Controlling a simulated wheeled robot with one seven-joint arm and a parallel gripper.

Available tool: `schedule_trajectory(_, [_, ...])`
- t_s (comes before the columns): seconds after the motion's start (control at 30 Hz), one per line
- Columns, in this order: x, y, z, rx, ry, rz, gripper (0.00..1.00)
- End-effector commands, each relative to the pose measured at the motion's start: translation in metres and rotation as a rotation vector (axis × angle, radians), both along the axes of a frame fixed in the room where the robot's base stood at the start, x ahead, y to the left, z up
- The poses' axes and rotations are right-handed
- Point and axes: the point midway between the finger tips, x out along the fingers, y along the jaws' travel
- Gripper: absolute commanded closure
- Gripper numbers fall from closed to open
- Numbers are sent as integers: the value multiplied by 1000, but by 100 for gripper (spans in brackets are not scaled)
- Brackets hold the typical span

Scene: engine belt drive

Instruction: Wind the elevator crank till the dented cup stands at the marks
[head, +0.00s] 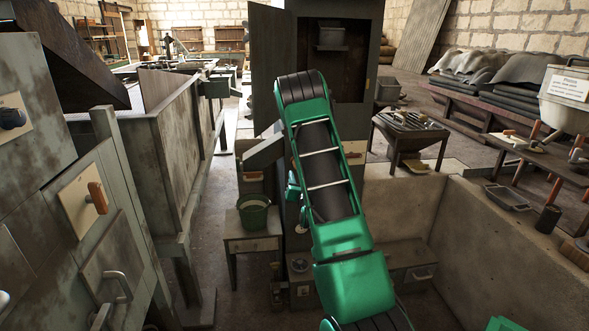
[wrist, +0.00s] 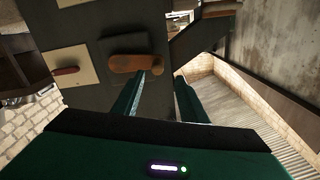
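My gripper (wrist: 161,75) is open in the wrist view, its two dark green fingers apart with nothing between them. A rounded wooden grip (wrist: 135,64) lies just beyond the left fingertip, against a dark panel (wrist: 95,100); it looks like the crank's handle. Whether a finger touches it, I cannot tell. A pale plate with short marks (wrist: 178,22) is partly cut off at the top. I cannot make out the dented cup in either view. In the head view my green arm covers much of the tall dark housing (head: 263,60), and the crank is not clearly seen there.
In the wrist view a red-brown handle (wrist: 66,71) sits on a cream plate left of the wooden grip. In the head view a green bucket (head: 253,213) stands on a small table left of my arm. A low tan wall (head: 500,235) encloses space on the right.

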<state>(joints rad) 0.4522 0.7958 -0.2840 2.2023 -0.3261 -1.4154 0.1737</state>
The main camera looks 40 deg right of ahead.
Motion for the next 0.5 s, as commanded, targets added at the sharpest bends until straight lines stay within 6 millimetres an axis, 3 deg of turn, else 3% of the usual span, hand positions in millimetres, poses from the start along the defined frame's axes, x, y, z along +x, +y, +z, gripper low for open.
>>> schedule_trajectory(0.1, [-1, -1, 3, -123, 80, -1, 61])
schedule_trajectory(0.27, [2, -5, 4, -174, 113, -3, 61])
schedule_trajectory(0.5, [30, -26, 4, -173, 110, -2, 61])
